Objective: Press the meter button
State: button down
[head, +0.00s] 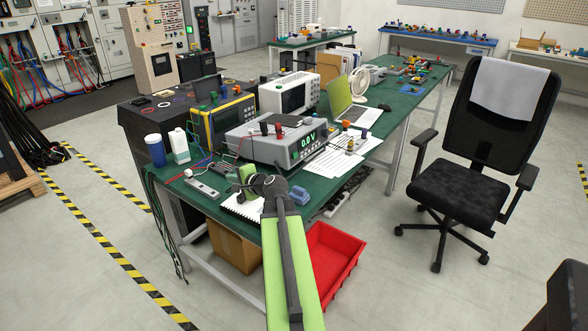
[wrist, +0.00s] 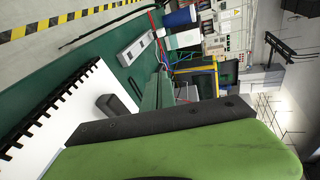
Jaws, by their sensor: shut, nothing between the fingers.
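The meter (head: 250,149) is a grey bench instrument on the green-topped table in the head view. Its front faces right and toward me, with a lit display reading about 0.8 V (head: 308,140) and a row of small controls below. The single button is too small to make out. My gripper (head: 243,178) is at the end of my green and black arm, over the near part of the table, to the left and in front of the meter's front panel. It is shut and empty, apart from the meter. I cannot make out the meter in the wrist view.
A spiral notebook (head: 240,208) lies under my gripper; it shows in the wrist view (wrist: 62,110) too. A power strip (head: 202,188), blue bottle (head: 155,150), yellow-framed instrument (head: 222,120) and blue block (head: 299,195) stand nearby. A red bin (head: 335,262) and chair (head: 460,190) are right.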

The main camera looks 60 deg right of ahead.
aim_at(295, 155)
jog(key=s+d+m+h+b, duration=0.2)
jog(key=s+d+m+h, duration=0.3)
jog(key=s+d, duration=0.5)
jog(key=s+d+m+g+h+b, duration=0.1)
jog(key=s+d+m+h+b, duration=0.2)
jog(key=s+d+m+h, duration=0.2)
jog(key=s+d+r+m, duration=0.1)
jog(key=s+d+m, duration=0.2)
jog(key=s+d, duration=0.3)
jog(key=shift+s+d+m+h, duration=0.2)
jog(key=shift+d+m+h, duration=0.15)
jog(key=shift+d, duration=1.75)
jog(key=w+f+b, duration=0.1)
jog(key=w, duration=0.7)
jog(key=shift+w+f+g, duration=0.15)
jog(key=shift+w+g, duration=0.15)
jog(key=shift+w, duration=0.1)
jog(key=shift+w+b, duration=0.3)
jog(key=shift+w, duration=0.15)
